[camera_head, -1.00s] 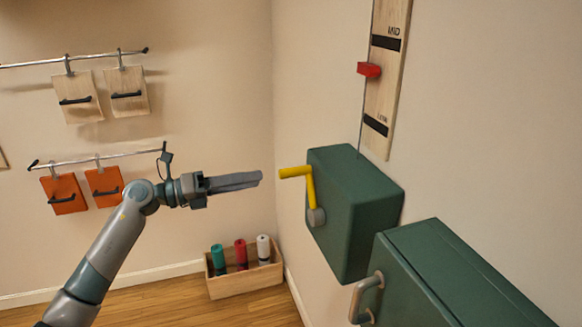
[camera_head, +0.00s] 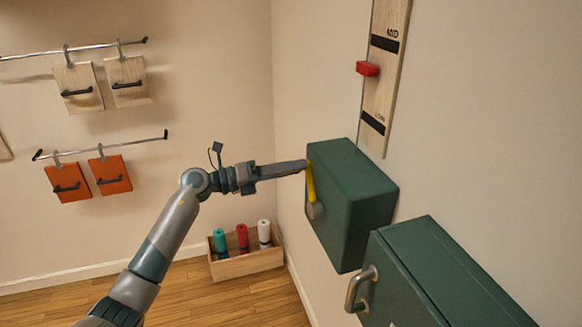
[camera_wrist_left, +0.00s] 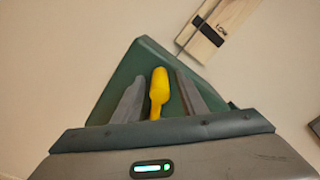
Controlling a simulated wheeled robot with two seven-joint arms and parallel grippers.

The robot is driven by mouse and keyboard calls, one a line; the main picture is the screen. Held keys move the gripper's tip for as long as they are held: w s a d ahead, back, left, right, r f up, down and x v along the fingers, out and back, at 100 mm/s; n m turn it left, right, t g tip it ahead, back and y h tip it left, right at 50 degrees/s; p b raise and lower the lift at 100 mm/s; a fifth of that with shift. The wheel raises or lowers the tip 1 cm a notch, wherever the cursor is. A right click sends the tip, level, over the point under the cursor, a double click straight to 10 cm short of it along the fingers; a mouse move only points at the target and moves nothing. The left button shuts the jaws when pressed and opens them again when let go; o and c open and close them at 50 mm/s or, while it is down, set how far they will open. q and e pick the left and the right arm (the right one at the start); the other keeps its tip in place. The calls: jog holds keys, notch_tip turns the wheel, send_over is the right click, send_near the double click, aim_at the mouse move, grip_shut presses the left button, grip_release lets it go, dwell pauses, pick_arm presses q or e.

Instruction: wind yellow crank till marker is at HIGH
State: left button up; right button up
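The yellow crank (camera_head: 311,184) sits on the left face of a green wall box (camera_head: 352,200), its arm pointing up from a grey hub. My left gripper (camera_head: 304,165) is at the top of the crank. In the left wrist view the yellow handle (camera_wrist_left: 158,88) lies between the two fingers, with a gap on each side, so the gripper is open around it. The red marker (camera_head: 367,69) is on the scale board (camera_head: 383,80) between LOW and MID, nearer MID. HIGH is out of view. My right gripper is not in view.
A second green box (camera_head: 440,275) with a grey handle (camera_head: 360,290) juts from the wall at lower right. A wooden crate (camera_head: 248,264) with several coloured rolls stands on the floor. Wooden and orange boards hang from rails on the left wall.

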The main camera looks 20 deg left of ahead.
pick_arm(q)
grip_shut()
jog(key=shift+s+d+m+b, duration=0.15)
jog(key=shift+m+b, duration=0.15)
jog(key=shift+b, duration=0.2)
